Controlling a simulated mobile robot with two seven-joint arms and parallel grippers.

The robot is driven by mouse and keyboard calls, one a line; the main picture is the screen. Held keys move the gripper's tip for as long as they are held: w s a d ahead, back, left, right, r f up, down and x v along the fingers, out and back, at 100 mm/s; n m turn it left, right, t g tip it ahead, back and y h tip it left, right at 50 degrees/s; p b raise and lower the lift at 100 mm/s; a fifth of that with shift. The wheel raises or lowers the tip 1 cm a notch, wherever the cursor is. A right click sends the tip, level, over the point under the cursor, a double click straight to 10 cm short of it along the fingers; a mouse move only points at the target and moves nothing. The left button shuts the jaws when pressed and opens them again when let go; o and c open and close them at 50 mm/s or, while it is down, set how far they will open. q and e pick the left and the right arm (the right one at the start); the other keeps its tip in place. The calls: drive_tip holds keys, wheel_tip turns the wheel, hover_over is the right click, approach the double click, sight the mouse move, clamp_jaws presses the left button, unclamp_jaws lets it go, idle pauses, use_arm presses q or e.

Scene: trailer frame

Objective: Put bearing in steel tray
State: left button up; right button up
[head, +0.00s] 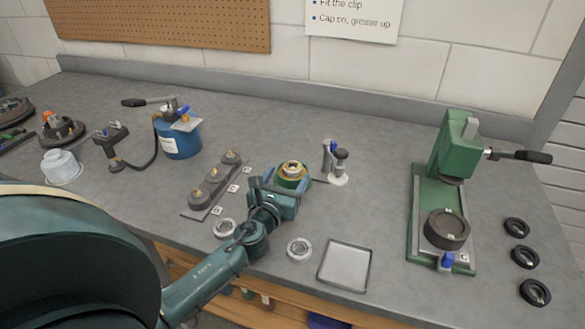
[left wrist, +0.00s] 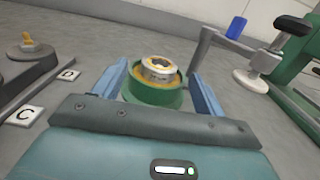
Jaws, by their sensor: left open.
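A ringed metal bearing (head: 292,168) with yellow grease on it sits in a round green holder (head: 294,182) on the bench. In the left wrist view, the bearing (left wrist: 158,67) rests on top of the green holder (left wrist: 155,97). My left gripper (head: 279,186) is open, its blue fingers on either side of the holder and bearing in the left wrist view (left wrist: 158,80). Whether the fingers touch anything is unclear. The square steel tray (head: 345,266) is empty near the front edge. My right gripper is not in view.
Two loose silver rings (head: 225,228) (head: 299,249) lie near the front edge. A plate with several dark posts (head: 208,190) stands left of the gripper, a small stand (head: 337,168) right of it. A green press (head: 440,205) and black rings (head: 525,257) are farther right.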

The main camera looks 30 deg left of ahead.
sight(292, 167)
use_arm(q)
drive_tip(key=x, duration=0.5)
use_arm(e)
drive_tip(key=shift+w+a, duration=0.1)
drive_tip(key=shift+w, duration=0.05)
use_arm(q)
drive_tip(key=shift+c, duration=0.4)
drive_tip(key=c, duration=1.2)
